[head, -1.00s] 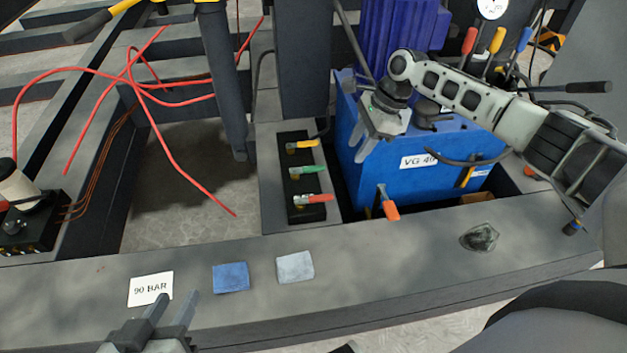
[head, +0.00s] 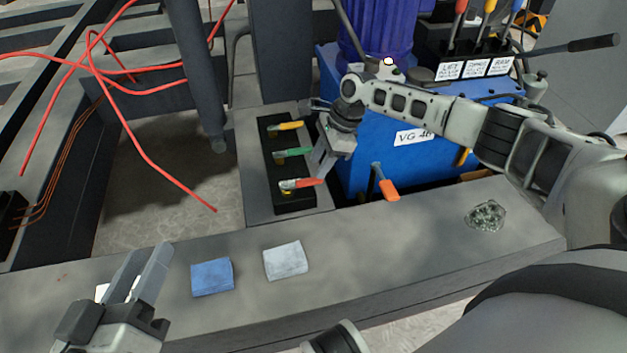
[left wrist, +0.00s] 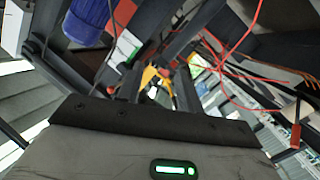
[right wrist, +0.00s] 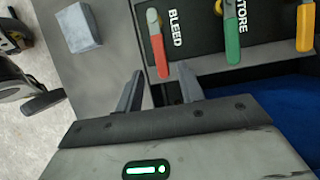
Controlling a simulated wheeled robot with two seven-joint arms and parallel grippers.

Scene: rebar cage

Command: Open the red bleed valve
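The red bleed valve handle (head: 301,184) is the nearest of three levers on a black valve block (head: 293,205). In the right wrist view the red handle (right wrist: 157,52) sits beside the word BLEED, just ahead of the gap between my fingers. My right gripper (head: 322,168) is open and empty, close above the red handle's free end; contact cannot be told. It also shows in the right wrist view (right wrist: 162,88). My left gripper (head: 150,258) is open and empty over the front beam, partly covering a white card.
The green lever (head: 293,153) and yellow lever (head: 286,126) stand behind the red one. Blue cloth (head: 212,277) and pale cloth (head: 285,261) lie on the front beam (head: 400,240).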

